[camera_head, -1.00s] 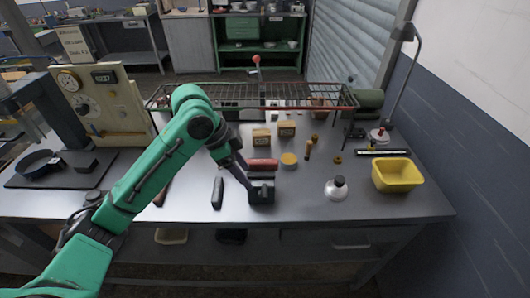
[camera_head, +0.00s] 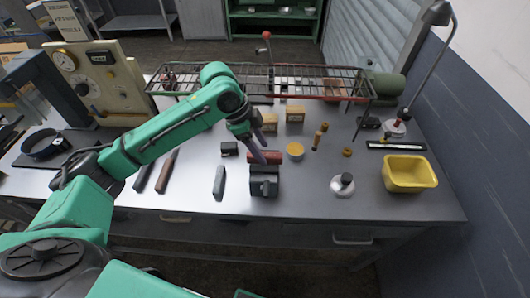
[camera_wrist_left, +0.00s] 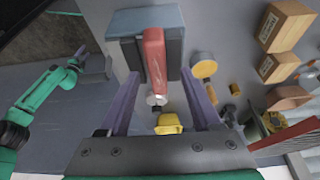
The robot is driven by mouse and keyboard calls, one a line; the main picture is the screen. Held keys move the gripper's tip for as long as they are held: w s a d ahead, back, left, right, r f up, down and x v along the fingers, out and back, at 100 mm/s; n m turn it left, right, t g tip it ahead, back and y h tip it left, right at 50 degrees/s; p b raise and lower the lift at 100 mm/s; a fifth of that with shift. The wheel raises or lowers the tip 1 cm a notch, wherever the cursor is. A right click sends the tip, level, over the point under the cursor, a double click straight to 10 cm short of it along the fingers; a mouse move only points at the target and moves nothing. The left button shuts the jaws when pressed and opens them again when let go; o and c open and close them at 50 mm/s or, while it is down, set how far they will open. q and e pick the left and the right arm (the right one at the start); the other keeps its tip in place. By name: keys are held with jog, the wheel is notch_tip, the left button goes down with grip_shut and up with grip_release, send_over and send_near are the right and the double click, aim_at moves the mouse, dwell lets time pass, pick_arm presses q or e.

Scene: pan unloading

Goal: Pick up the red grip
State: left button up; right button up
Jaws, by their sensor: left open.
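In the left wrist view the red grip (camera_wrist_left: 154,60) lies between the two open purple fingers of my left gripper (camera_wrist_left: 159,76). Gaps show on both sides of the grip. A green arm, apparently my right, shows at the left edge of the wrist view; its gripper (camera_wrist_left: 76,60) is too small to read.
A wire rack (camera_head: 320,83) spans the back.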

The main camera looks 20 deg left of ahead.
pick_arm(q)
jog(key=shift+d+f, duration=0.2)
jog(key=shift+f, duration=0.2)
jog(key=shift+s, duration=0.15)
jog(key=shift+f, duration=0.15)
grip_shut()
notch_tip(320, 180, up, 20)
jog(key=b, duration=0.2)
